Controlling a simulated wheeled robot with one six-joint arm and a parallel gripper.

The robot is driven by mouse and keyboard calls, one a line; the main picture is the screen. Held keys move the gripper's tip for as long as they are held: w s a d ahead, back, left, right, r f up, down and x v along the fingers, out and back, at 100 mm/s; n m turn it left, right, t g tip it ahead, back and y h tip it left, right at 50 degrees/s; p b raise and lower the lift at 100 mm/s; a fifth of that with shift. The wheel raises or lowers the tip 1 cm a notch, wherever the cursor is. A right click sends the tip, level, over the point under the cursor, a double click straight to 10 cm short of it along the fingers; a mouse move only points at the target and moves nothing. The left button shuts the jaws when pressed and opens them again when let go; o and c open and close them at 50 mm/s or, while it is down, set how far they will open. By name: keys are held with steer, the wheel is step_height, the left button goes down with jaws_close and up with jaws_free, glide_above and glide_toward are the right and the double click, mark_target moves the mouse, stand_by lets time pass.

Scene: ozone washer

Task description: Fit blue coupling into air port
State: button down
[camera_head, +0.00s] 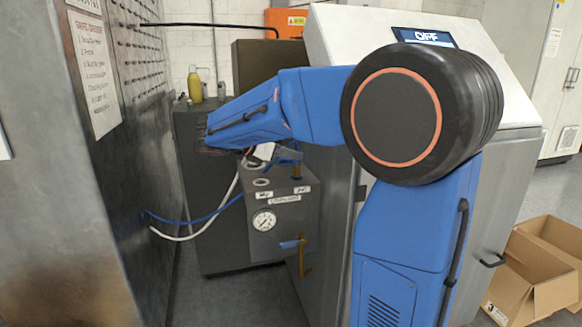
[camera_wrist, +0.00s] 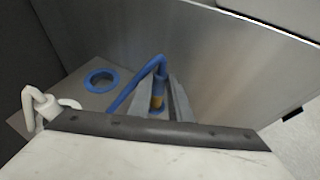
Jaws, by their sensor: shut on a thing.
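The blue coupling (camera_wrist: 159,86), with a brass-coloured part and a blue hose bent over its top, is between the fingers of my gripper (camera_wrist: 160,97) in the wrist view. My gripper is shut on it. A blue-ringed port (camera_wrist: 101,80) lies on the grey top surface, to the left of the coupling. The coupling looks apart from this ring; its height above the surface is unclear. The grey box (camera_head: 285,222) carries port rings on top.
A white fitting (camera_wrist: 38,104) stands left of the gripper beside a white ring (camera_wrist: 70,103). The box has a gauge (camera_head: 264,220) and a blue-handled valve (camera_head: 291,244). Hoses run to the metal panel (camera_head: 135,130) at left. A large washer cabinet (camera_head: 325,215) stands close at right.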

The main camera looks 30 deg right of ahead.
steer(key=shift+f, duration=1.85)
steer(key=c, duration=1.6)
jaws_free()
steer(key=shift+c, duration=0.2)
